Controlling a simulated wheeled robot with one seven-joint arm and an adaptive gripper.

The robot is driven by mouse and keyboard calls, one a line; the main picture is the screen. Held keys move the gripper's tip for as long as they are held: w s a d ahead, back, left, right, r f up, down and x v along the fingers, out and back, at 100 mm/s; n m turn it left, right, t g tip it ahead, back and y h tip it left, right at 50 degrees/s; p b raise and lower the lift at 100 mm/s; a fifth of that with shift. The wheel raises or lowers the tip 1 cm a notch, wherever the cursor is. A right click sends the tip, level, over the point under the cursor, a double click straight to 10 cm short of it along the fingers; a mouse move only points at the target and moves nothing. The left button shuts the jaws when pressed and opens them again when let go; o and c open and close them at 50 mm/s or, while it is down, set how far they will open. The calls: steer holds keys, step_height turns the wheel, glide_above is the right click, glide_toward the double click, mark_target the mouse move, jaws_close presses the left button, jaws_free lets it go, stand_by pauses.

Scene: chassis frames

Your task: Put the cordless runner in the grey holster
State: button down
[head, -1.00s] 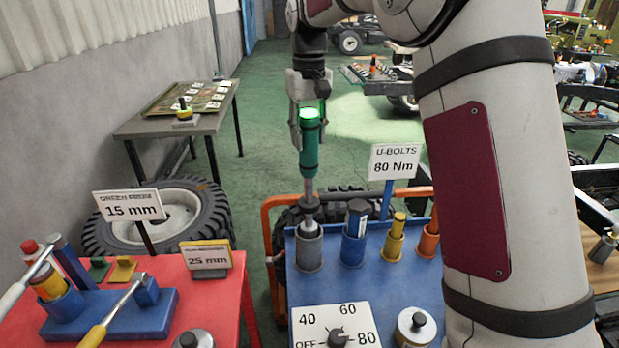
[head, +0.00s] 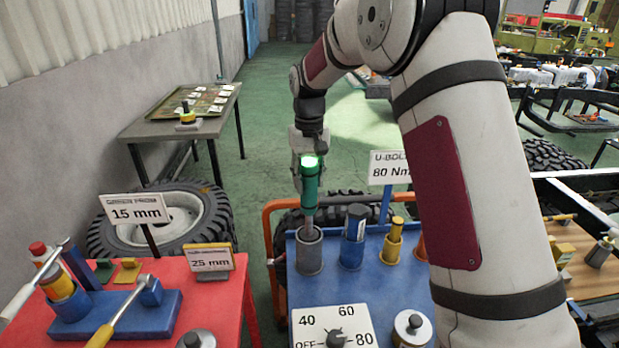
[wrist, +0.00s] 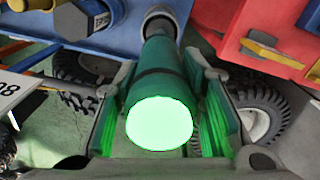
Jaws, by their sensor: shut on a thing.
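The cordless runner (head: 309,190) is a green cylinder with a glowing light-green end cap and a thin grey shaft pointing down. My gripper (head: 308,172) is shut on its green body near the top. The runner stands nearly upright, and its shaft end is inside the mouth of the grey holster (head: 309,255), with the green body above the rim. The holster is a grey cup at the blue table's back left corner. In the wrist view the runner (wrist: 158,85) lies between the fingers and points at the grey holster (wrist: 160,20), which it partly hides.
The blue table (head: 375,283) also bears a blue holster (head: 352,248), a yellow one (head: 392,247), a dial box (head: 333,328) and a U-bolts sign (head: 388,167). A red table (head: 220,300) with tools stands left, across a gap.

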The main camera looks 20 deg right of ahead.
steer(key=c, duration=1)
jaws_free()
steer(key=shift+f, duration=0.1)
steer(key=shift+c, duration=0.2)
